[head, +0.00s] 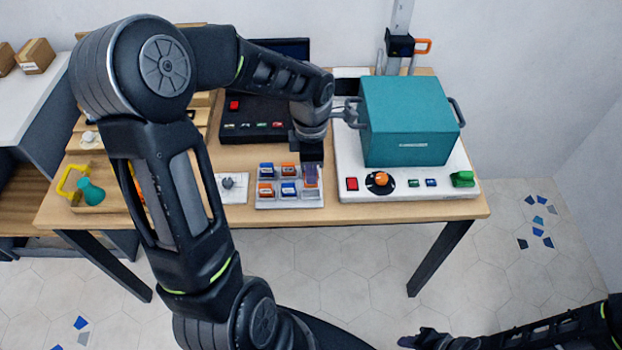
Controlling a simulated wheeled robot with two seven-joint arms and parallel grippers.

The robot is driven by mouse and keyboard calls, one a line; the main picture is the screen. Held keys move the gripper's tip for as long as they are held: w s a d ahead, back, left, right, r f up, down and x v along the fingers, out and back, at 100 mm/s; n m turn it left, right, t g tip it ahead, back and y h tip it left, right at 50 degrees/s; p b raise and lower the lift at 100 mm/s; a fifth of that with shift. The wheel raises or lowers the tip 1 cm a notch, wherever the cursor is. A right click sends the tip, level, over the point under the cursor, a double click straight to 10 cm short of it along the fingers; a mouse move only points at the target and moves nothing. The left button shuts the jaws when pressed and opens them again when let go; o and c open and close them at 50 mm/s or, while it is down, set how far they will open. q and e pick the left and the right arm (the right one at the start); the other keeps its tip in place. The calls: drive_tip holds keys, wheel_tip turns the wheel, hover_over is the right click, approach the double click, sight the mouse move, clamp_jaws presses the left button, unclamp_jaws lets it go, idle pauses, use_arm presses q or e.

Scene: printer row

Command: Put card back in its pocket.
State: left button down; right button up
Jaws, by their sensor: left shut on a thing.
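A pale card rack (290,204) lies near the table's front edge, with blue and orange cards in several of its pockets. My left gripper (311,164) points down over the rack's right column and is shut. A purplish, see-through-looking card (311,176) shows right under its fingers, at the back right pocket. I cannot tell how far the card sits in the pocket, as the gripper hides its upper part. My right gripper (424,341) is at the bottom edge, away from the table, and its jaws are not clear.
A teal box-shaped press (410,120) with side handles stands on a white base with buttons, right of the rack. A black panel (250,120) is behind. A small white plate with a knob (229,186) lies left. A green flask-like thing (91,191) is far left.

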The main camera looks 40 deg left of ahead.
sight(311, 186)
use_arm(q)
drive_tip(key=shift+f, duration=1.85)
drive_tip(key=shift+f, duration=0.1)
drive_tip(key=shift+f, duration=0.1)
drive_tip(key=c, duration=1.5)
unclamp_jaws()
drive_tip(key=shift+r, duration=0.2)
wheel_tip(311, 186, up, 12)
drive_tip(key=shift+r, duration=0.1)
